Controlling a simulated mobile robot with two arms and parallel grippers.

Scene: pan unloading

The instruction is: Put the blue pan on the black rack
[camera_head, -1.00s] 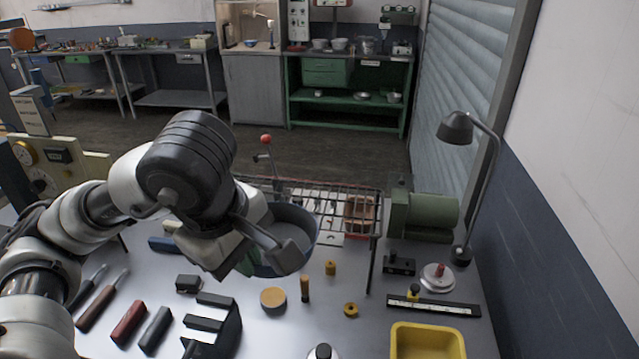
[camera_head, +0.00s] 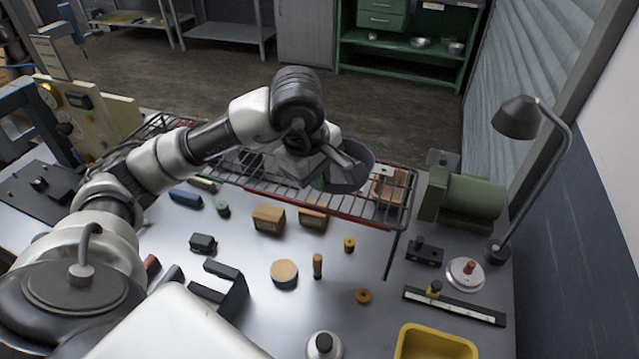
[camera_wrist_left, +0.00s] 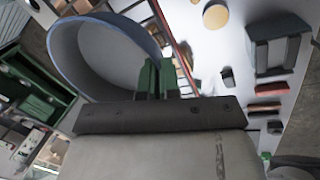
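The blue pan (camera_head: 352,168) is over the middle of the black wire rack (camera_head: 392,258) in the head view, partly hidden by my left wrist. Whether its bottom touches the rack bars cannot be told. In the left wrist view the pan (camera_wrist_left: 100,60) shows its round grey inside and blue rim, tilted in the picture. The green fingers of my left gripper (camera_wrist_left: 157,78) are close together at the pan's edge and hold it there. In the head view the left gripper (camera_head: 322,176) is mostly hidden behind its own wrist. My right gripper is not in view.
Two wooden blocks (camera_head: 269,219) stand by the rack's front edge. A green motor-like machine (camera_head: 465,195) and a desk lamp (camera_head: 517,118) stand at right. A yellow bin (camera_head: 435,342) is at the front. Small loose parts dot the grey table; a black bracket (camera_head: 222,290) lies at front left.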

